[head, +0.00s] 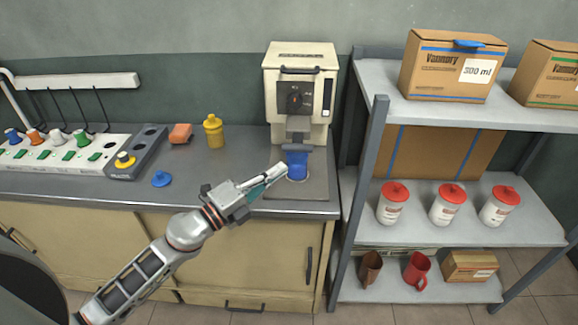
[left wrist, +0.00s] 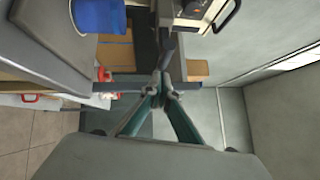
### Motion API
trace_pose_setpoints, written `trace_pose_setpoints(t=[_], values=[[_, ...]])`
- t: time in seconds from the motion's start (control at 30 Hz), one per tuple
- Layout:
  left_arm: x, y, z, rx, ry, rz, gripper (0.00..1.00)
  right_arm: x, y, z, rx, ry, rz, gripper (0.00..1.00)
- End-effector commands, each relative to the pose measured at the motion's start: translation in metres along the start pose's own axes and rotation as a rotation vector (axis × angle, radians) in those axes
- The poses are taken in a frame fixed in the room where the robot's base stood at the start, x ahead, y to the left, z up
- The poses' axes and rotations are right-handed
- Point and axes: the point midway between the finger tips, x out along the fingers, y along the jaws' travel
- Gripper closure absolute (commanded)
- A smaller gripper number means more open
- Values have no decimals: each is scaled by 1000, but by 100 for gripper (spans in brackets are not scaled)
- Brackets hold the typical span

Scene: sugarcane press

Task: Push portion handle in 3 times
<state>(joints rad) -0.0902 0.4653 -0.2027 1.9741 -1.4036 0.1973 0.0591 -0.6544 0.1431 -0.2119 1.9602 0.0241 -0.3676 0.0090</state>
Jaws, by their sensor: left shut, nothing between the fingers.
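The blue cup also shows at the top of the left wrist view (left wrist: 97,15). My left gripper (head: 281,171) is shut and empty, its fingertips just left of and in front of the cup. In the left wrist view its fingertips (left wrist: 163,88) meet below a dark grey lever (left wrist: 167,45). I cannot tell whether they touch anything. My right gripper is not in view.
A yellow bottle (head: 214,131), an orange block (head: 180,134) and a blue lid (head: 161,179) lie on the counter to the left. A metal shelf (head: 530,115) with boxes, red-lidded jars and mugs stands close on the right.

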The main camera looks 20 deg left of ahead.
Motion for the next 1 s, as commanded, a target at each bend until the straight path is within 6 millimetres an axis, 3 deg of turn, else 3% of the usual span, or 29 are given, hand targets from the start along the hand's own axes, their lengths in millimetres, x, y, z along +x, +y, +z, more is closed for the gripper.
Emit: trace_pose_setpoints(t=[0.1,0.33,1.0], values=[[-25,5,-1,-2,1,4,100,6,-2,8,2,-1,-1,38],[-52,2,-1,-1,1,2,100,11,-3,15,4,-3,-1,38],[-58,0,-1,0,1,0,100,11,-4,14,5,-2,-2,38]])
